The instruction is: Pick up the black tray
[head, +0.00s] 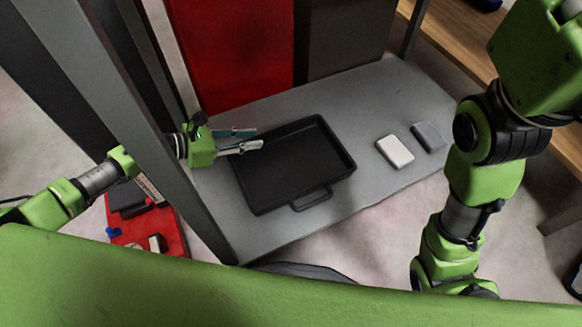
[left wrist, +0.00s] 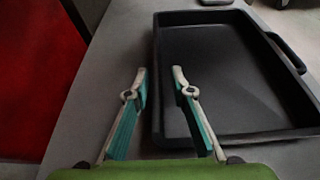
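The black tray (head: 290,165) lies flat on a grey shelf (head: 225,215). It is empty, and a loop handle shows on its near side. My left gripper (head: 260,139) comes in from the left and is at the tray's left rim.
A white block (head: 395,151) and a dark grey block (head: 429,136) lie on the shelf right of the tray. A grey upright post (head: 140,110) stands close to my left arm. A red panel (head: 235,50) stands behind. A red case (head: 150,228) is at lower left.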

